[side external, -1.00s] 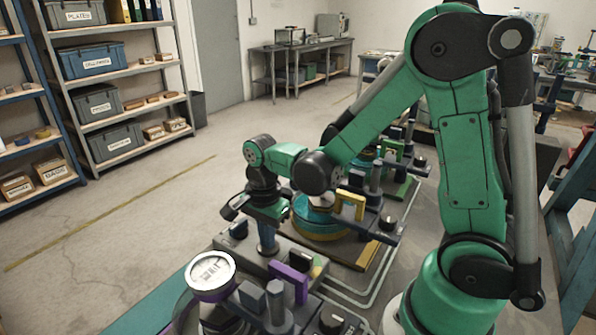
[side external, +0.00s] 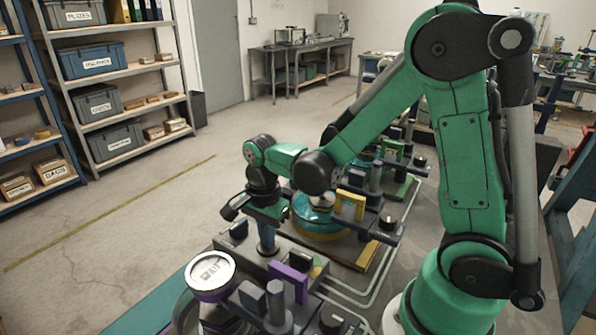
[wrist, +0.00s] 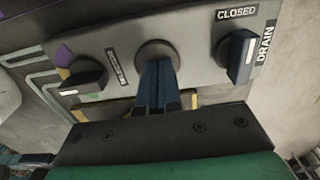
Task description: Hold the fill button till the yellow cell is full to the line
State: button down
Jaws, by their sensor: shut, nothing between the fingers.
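My gripper (side external: 267,247) is shut and empty, pointing down at the grey control panel beside the yellow cell. In the wrist view its blue fingertips (wrist: 158,72) are together over a round grey button (wrist: 155,50), and they hide part of it. I cannot tell whether they touch or press it. The label beside the button is too blurred to read. The yellow cell (side external: 318,222) is a round yellow and teal vessel behind the gripper, with a yellow bracket (side external: 350,205) at its right. My arm covers part of it, and its level and line cannot be made out.
A blue-black drain handle (wrist: 237,57), marked CLOSED, stands right of the button. A black knob (wrist: 83,77) stands left of it. In front is a unit with a purple bracket (side external: 289,283) and a round white dial (side external: 211,271) that seems to read WAIT.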

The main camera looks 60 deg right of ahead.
notch_tip(320, 180, up, 14)
dwell(0.8)
dwell(0.5)
jog(key=s+f+n+t, duration=0.1)
jog(key=n+t, duration=0.1)
jog(key=n, duration=0.4)
jog(key=s+a+f+n+t, duration=0.1)
jog(key=n+t, duration=0.1)
jog(key=n, duration=0.4)
jog(key=s+f+n+t, duration=0.1)
jog(key=f+n+t, duration=0.1)
jog(key=n, duration=0.4)
jog(key=shift+s+a+t, duration=0.3)
jog(key=shift+a+t, duration=0.05)
jog(key=shift+t, duration=0.25)
